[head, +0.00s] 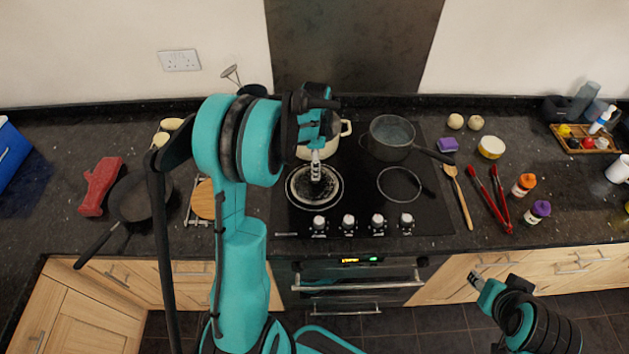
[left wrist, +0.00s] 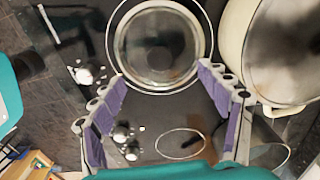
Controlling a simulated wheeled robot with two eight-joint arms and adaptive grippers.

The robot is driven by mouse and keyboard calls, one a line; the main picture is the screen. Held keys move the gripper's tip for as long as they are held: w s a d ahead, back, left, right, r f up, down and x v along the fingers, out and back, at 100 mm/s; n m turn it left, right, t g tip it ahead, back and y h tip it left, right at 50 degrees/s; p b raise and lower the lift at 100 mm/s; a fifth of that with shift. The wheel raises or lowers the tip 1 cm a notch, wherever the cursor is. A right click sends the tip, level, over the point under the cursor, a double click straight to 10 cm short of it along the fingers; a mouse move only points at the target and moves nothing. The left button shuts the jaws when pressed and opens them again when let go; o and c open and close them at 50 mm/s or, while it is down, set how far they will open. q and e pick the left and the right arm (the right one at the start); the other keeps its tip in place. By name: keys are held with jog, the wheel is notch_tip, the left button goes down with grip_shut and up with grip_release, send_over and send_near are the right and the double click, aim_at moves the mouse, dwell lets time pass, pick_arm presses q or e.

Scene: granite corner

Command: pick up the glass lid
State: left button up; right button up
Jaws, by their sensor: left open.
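The glass lid (head: 315,197) is a round, pale-rimmed disc lying on the front left burner of the black hob in the head view. It also shows at the top middle of the left wrist view (left wrist: 158,58). My left gripper (head: 316,174) points down over the lid and hides part of it. In the left wrist view its purple-padded fingers (left wrist: 162,74) are spread wide with nothing between them, and the lid lies beyond their tips. My right gripper (head: 479,281) is at the lower right, away from the counter; its jaws are too small to read.
A cream pot (head: 341,131) stands close behind the lid, partly hidden by my left arm; it fills the right of the left wrist view (left wrist: 236,42). A grey saucepan (head: 391,134) stands at the back right of the hob. The front right burner (head: 399,184) is empty.

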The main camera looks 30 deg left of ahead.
pick_arm(q)
notch_tip(320, 180, down, 7)
jog(key=shift+f+b, duration=0.1)
jog(key=shift+b, duration=0.5)
jog(key=shift+s, duration=0.2)
grip_shut()
